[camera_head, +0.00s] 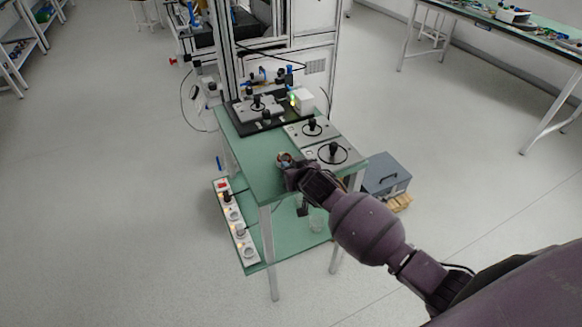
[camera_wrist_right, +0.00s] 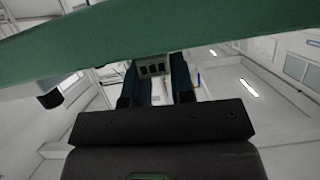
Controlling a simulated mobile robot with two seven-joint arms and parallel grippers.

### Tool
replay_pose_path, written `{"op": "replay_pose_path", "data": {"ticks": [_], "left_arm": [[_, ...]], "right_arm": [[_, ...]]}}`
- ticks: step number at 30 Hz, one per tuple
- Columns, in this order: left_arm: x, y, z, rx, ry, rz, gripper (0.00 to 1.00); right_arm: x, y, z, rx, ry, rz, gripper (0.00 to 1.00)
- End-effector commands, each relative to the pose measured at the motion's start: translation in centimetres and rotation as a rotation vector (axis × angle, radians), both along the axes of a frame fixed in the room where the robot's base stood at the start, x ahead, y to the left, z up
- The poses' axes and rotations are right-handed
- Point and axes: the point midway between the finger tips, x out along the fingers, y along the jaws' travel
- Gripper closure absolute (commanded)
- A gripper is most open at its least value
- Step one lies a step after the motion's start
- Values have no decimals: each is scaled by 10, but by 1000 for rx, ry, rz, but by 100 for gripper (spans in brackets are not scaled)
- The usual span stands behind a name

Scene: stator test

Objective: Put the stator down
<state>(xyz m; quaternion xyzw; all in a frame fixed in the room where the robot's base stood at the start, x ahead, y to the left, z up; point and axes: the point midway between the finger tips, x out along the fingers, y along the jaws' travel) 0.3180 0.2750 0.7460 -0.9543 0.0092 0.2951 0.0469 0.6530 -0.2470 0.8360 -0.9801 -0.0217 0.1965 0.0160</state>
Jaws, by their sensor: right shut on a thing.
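The stator (camera_head: 284,158) is a small, brownish ring-like part at the front of the green table. My right gripper (camera_head: 290,170) comes in from the lower right and is shut on it. In the right wrist view, the two dark fingers (camera_wrist_right: 156,82) stand either side of a small grey block-like piece (camera_wrist_right: 153,68), seemingly part of the stator. The green table (camera_head: 253,162) is close to the fingers and also fills the top of the wrist view (camera_wrist_right: 190,28). I cannot tell whether the stator touches the tabletop. My left gripper is not in view.
Two grey plates with black round fixtures (camera_head: 333,152) (camera_head: 312,127) lie right of the stator. A black-based test rig (camera_head: 262,118) and a white box (camera_head: 303,100) stand behind. The table's left front is bare.

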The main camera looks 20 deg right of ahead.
Motion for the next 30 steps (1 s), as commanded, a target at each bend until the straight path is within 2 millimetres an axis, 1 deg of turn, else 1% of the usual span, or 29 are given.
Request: {"op": "replay_pose_path", "data": {"ticks": [5, 6, 11, 18, 21, 26, 30], "left_arm": [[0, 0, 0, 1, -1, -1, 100], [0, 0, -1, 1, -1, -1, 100], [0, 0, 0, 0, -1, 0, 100], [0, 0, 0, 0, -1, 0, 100], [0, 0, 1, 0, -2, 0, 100], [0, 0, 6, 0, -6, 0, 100], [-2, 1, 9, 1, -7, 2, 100]], "right_arm": [[0, 0, -1, 0, -1, 0, 100], [0, 0, -2, 0, 0, 0, 76], [0, 0, -1, -1, 0, -1, 52], [0, 0, -1, -1, 0, -1, 52], [0, 0, 2, -1, -1, -1, 52], [-16, -2, 8, 0, 0, -1, 52], [-39, -3, 19, 1, -2, -1, 52]]}}
